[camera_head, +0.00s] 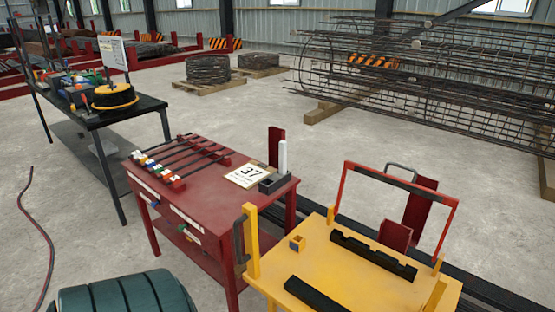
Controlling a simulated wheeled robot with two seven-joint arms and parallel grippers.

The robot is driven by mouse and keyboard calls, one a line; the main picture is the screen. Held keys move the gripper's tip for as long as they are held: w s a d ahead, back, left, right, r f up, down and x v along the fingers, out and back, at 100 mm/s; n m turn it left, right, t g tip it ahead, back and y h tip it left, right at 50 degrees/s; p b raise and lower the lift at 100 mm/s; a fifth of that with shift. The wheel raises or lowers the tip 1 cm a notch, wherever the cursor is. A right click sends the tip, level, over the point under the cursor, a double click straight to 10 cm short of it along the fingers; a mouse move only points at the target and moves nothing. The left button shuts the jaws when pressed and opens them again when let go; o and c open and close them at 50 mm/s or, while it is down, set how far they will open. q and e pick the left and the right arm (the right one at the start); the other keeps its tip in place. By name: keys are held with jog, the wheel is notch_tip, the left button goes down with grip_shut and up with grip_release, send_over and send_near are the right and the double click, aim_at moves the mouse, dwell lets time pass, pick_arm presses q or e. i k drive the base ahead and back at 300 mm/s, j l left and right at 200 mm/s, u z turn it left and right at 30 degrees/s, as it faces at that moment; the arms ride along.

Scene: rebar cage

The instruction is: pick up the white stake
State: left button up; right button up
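The white stake (283,158) stands upright at the right rear corner of the red table (217,197). Its lower end is in or behind a small dark grey holder (273,184), so its foot is hidden. Neither my left nor my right gripper shows in the head view, and nothing is seen touching the stake.
A red upright plate (276,147) stands close behind the stake. A card marked 37 (247,175) and several dark rods (190,153) lie left of it. A yellow table (335,262) with a raised red frame (402,175) stands at the right front.

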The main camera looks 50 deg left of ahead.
aim_at(283, 145)
jog(key=u, duration=1.7)
